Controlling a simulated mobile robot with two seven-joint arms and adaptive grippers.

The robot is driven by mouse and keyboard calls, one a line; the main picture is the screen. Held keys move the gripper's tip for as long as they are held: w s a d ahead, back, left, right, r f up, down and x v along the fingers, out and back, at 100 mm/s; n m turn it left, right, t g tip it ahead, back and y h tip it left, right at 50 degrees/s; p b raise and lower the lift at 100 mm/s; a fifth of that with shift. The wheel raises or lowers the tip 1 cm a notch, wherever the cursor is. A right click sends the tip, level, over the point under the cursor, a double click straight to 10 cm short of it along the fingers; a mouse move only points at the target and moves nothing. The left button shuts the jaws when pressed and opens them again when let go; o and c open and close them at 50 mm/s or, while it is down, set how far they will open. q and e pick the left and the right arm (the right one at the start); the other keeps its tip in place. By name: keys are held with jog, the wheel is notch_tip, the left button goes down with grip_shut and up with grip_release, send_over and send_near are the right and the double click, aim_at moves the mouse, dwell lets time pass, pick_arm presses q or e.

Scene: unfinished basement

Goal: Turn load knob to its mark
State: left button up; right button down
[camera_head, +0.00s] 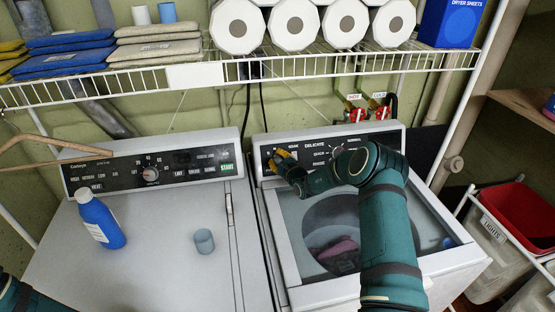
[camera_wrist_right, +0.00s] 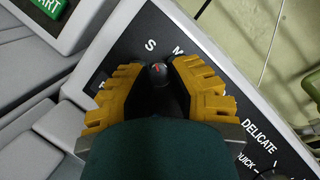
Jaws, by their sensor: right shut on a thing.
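The load knob (camera_wrist_right: 158,72) is a small dark knob with a red line on its face, on the black panel at the left end of the right-hand washer's console (camera_head: 262,150). Letters S and M are printed beside it in the right wrist view. My right gripper (camera_head: 284,158), with yellow ribbed fingers, is shut on the knob, one finger on each side (camera_wrist_right: 157,85). The fingers hide the knob in the head view and cover part of its scale. Where its mark lies cannot be told. My left gripper is not in view.
A second machine on the left has a white knob (camera_head: 151,174), a blue bottle (camera_head: 98,218) and a grey-blue cup (camera_head: 204,241) on top. The right washer's glass lid (camera_head: 290,215) is closed. A wire shelf (camera_head: 290,66) with paper rolls runs above the consoles.

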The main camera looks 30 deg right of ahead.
dwell(0.3)
jog(key=c, duration=0.8)
grip_release()
jog(key=s, duration=0.8)
jog(key=s+r, duration=0.1)
jog(key=s, duration=0.3)
jog(key=shift+d, duration=0.3)
